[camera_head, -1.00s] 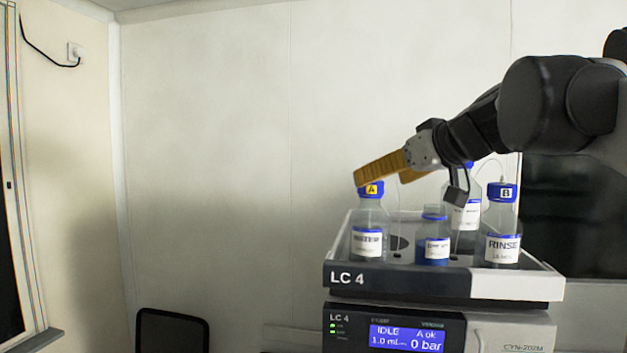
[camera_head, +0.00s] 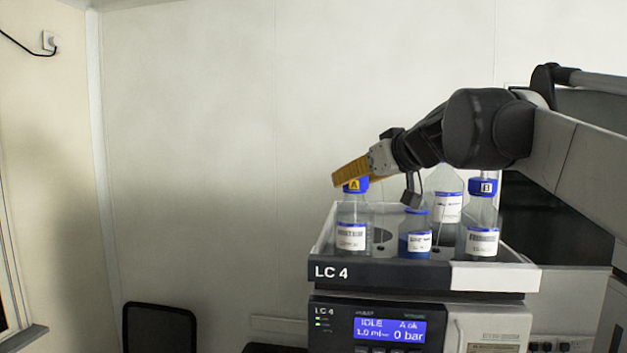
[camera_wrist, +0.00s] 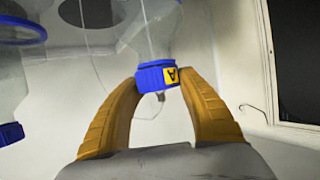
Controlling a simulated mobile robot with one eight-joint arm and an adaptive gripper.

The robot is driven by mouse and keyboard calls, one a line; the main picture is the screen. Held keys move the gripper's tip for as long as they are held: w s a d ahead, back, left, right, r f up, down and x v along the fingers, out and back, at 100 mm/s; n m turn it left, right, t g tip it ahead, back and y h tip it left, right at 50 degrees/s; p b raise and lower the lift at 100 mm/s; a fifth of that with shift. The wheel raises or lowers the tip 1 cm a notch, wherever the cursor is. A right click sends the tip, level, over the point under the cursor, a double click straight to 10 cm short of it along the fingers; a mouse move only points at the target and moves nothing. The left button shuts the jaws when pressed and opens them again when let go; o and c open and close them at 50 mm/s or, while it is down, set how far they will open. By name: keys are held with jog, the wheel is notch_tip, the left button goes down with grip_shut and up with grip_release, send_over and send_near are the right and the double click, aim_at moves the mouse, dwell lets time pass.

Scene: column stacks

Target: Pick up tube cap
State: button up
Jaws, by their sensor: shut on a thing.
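The tube cap (camera_head: 356,184) is blue with a yellow "A" label. It sits on the neck of a clear bottle (camera_head: 351,222) at the left of the tray. My gripper (camera_head: 350,176) has yellow fingers and reaches the cap from the right and above. In the wrist view the cap (camera_wrist: 158,74) lies between the two fingertips (camera_wrist: 160,83), which are shut on it. The bottle body (camera_wrist: 150,35) is still attached to the cap in that view. The far finger is partly hidden in the head view.
The tray (camera_head: 380,272) stands on the LC 4 unit (camera_head: 390,325). A chair (camera_head: 160,328) is at lower left. The wall behind is clear.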

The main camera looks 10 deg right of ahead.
jog(key=shift+r, duration=0.45)
jog(key=r, duration=0.2)
jog(key=d+r+b, duration=0.1)
jog(key=shift+s+r, duration=0.2)
jog(key=shift+r, duration=0.15)
jog(key=s+d+r, duration=0.4)
jog(key=d+r, duration=0.2)
jog(key=d, duration=0.3)
jog(key=shift+s+d+r+b, duration=0.25)
jog(key=shift+s+d+b, duration=0.05)
jog(key=shift+s+b, duration=0.1)
jog(key=shift+w, duration=0.1)
